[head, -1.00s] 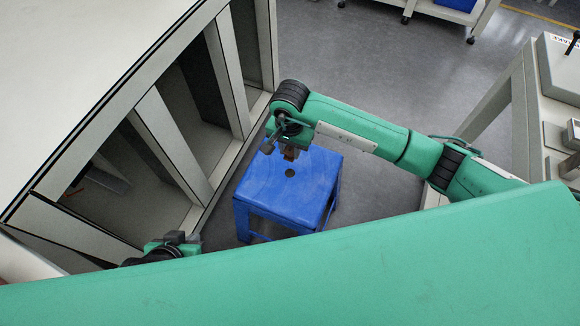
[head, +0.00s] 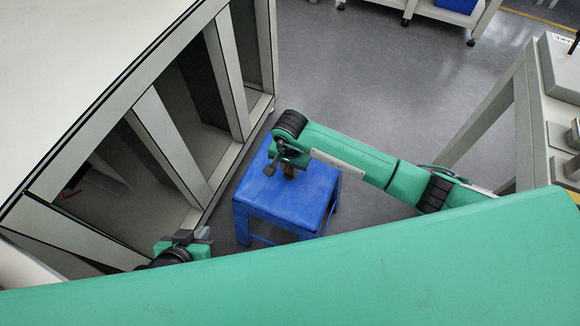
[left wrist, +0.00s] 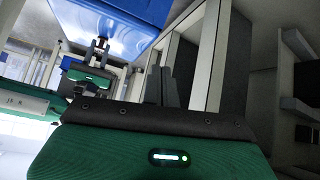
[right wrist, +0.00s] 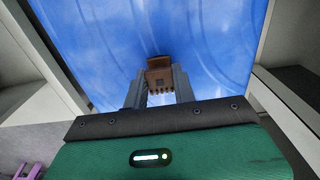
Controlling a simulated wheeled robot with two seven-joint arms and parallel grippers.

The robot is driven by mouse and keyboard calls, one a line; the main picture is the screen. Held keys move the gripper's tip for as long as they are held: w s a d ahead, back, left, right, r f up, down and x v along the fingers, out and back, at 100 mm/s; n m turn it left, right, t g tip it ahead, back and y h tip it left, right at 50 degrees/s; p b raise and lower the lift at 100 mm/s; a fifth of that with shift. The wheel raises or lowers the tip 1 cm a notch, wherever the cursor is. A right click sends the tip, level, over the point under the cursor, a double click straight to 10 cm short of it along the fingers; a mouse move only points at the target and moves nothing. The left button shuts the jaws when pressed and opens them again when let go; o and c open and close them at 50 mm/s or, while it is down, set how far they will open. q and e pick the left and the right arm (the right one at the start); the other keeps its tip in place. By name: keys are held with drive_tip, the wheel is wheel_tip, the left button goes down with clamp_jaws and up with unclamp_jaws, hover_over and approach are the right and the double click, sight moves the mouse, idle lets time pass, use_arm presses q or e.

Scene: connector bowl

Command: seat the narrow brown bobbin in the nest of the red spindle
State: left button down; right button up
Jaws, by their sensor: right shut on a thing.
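The brown bobbin (right wrist: 160,76) is between the fingers of my right gripper (right wrist: 159,88) in the right wrist view, with the blue stool top behind it. My right gripper is shut on it. In the head view the bobbin (head: 290,172) shows small below my right wrist, over the stool top; I cannot tell whether it touches the stool. My left gripper (head: 190,237) is low at the left, away from the stool; its fingers (left wrist: 166,88) look closed together and empty in the left wrist view. I cannot make out the red spindle in any view.
The blue stool (head: 310,200) stands on the grey floor beside a pale cabinet with open bays (head: 165,140). A bench with equipment (head: 558,110) is at the right. Open floor (head: 370,70) lies behind the stool.

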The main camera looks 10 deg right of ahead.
drive_tip(key=o, duration=0.9)
drive_tip(key=shift+f, duration=0.1)
drive_tip(key=shift+o, duration=0.2)
